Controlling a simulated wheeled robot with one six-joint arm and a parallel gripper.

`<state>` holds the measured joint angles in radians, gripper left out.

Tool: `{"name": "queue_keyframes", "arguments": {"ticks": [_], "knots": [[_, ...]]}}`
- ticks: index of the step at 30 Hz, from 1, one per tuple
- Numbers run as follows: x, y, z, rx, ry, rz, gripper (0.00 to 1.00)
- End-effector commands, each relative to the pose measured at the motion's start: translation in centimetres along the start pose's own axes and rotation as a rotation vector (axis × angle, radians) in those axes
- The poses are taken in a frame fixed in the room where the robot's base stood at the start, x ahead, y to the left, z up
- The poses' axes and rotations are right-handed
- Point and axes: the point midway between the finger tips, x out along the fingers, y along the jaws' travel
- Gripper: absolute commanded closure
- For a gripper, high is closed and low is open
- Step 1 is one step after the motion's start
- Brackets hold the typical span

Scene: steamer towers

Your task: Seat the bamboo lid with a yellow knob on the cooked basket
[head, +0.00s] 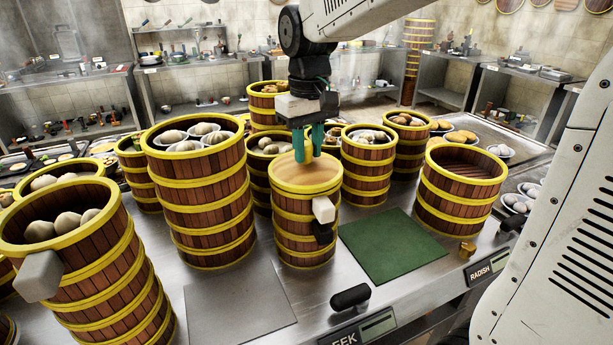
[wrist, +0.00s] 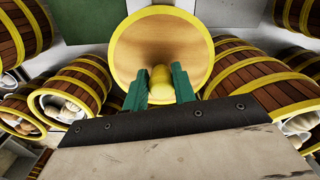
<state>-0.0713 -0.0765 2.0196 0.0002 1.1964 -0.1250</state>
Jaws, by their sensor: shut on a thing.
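The bamboo lid (head: 290,178) is a pale wooden disc with a yellow rim, level at the top of the middle steamer tower (head: 304,243). It also fills the upper middle of the wrist view (wrist: 150,40). Its yellow knob (wrist: 160,78) is between the green fingers of my gripper (wrist: 160,88), which is shut on it. I cannot tell whether the lid rests fully on the rim. The lid covers what is inside; which basket is cooked is not clear.
A taller tower (head: 205,215) with buns stands close left, and another (head: 85,260) front left. A tower with an empty-looking top (head: 458,195) stands right. Several filled towers stand behind. A green mat (head: 392,246) and a grey mat (head: 238,310) are clear.

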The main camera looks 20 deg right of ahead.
Motion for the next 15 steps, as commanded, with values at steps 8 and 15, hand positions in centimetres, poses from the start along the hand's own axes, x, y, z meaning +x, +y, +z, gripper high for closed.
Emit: {"name": "queue_keyframes", "arguments": {"ticks": [8,15], "knots": [[0.21,0.0,0.0,0.0,0.0,0.0,1.0],[0.2,0.0,0.01,0.0,0.0,0.0,0.48]]}}
